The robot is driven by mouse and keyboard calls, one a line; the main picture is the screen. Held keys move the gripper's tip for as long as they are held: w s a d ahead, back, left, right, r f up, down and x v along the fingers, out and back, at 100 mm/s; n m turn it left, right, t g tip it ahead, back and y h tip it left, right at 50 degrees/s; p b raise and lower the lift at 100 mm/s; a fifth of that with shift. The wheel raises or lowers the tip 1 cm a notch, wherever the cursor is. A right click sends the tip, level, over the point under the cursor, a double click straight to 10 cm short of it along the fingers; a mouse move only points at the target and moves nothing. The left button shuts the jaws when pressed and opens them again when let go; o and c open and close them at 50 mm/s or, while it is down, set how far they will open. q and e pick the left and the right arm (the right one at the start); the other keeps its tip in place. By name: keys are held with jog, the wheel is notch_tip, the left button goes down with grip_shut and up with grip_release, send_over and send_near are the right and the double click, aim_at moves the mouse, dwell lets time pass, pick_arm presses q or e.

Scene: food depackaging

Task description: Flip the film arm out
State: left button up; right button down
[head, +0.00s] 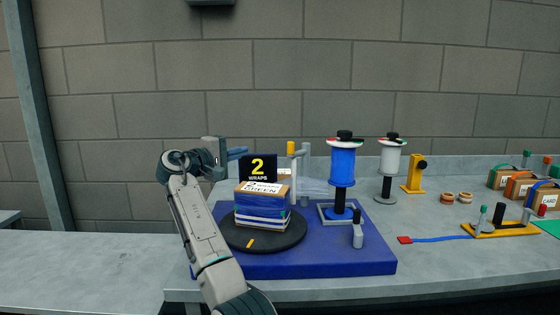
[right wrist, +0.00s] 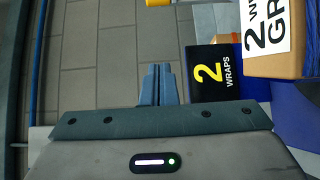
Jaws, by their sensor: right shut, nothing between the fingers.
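The film arm (head: 292,168), a pale upright with a yellow top, stands behind the box on the blue base. A hazy stretch of clear film (head: 315,187) shows beside it. The box (head: 262,207), wrapped in blue and white bands, sits on the dark turntable (head: 240,235). My right gripper (head: 243,152) is shut and empty, above and left of the box, apart from the film arm. In the right wrist view its blue fingers (right wrist: 158,82) are together beside the black "2 WRAPS" sign (right wrist: 215,72). A yellow piece (right wrist: 159,3) is cut off at the top edge there. My left gripper is out of view.
A blue spool (head: 343,165) and a white spool (head: 389,160) stand right of the film arm. Several boxes (head: 520,187) are at far right. The left table is bare.

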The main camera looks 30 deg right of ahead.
jog(key=shift+s+a, duration=0.1)
dwell(0.3)
